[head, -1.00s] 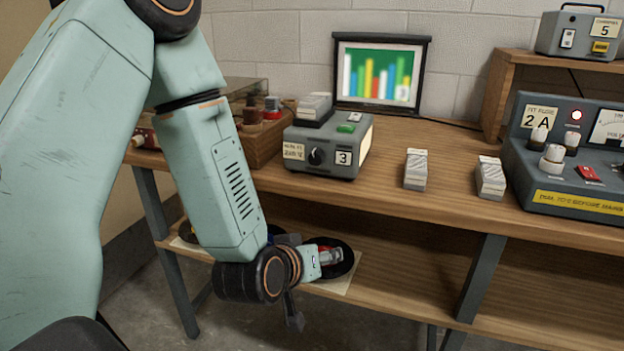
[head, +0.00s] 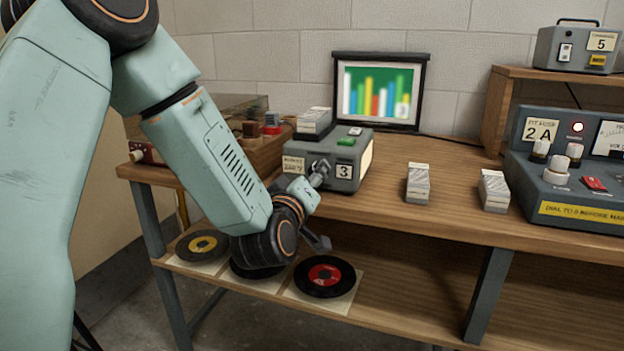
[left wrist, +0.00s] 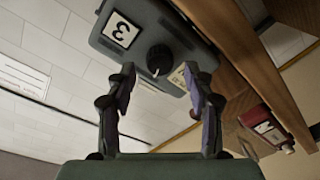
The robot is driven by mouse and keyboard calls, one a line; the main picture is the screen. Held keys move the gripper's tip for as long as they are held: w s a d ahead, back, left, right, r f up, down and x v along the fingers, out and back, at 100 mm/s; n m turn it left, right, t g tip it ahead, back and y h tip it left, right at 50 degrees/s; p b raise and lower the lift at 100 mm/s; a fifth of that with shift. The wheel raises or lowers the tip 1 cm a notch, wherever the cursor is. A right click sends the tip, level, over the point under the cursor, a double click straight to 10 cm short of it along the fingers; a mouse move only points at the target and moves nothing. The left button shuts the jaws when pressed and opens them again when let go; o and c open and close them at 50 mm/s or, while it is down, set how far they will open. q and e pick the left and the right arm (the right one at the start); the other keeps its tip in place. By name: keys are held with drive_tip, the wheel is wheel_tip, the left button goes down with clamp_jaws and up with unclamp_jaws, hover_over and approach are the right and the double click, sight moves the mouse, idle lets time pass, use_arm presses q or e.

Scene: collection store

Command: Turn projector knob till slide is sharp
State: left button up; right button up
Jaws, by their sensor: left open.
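The grey slide projector (head: 345,165) stands on the bench, marked 3, with a green button on top. Its black round knob (left wrist: 159,59) shows in the left wrist view, just beyond and between my open fingers. My left gripper (left wrist: 164,85) is open and empty, pointing at the knob; I see no contact. In the head view my left gripper (head: 318,172) is at the projector's front and hides the knob. The screen (head: 378,92) behind shows a bar chart slide with slightly soft edges. My right gripper is not in view.
Slide stacks (head: 417,182) and (head: 494,190) stand right of the projector; another lies on top of it. A control box (head: 560,160) stands at the right. Records (head: 323,276) lie on the lower shelf, below my arm.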

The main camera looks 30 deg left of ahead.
use_arm(q)
drive_tip(key=shift+x, duration=0.9)
drive_tip(key=shift+c, duration=0.2)
clamp_jaws()
drive_tip(key=m+p, duration=0.3)
drive_tip(key=m, duration=0.1)
drive_tip(key=shift+o, duration=0.2)
unclamp_jaws()
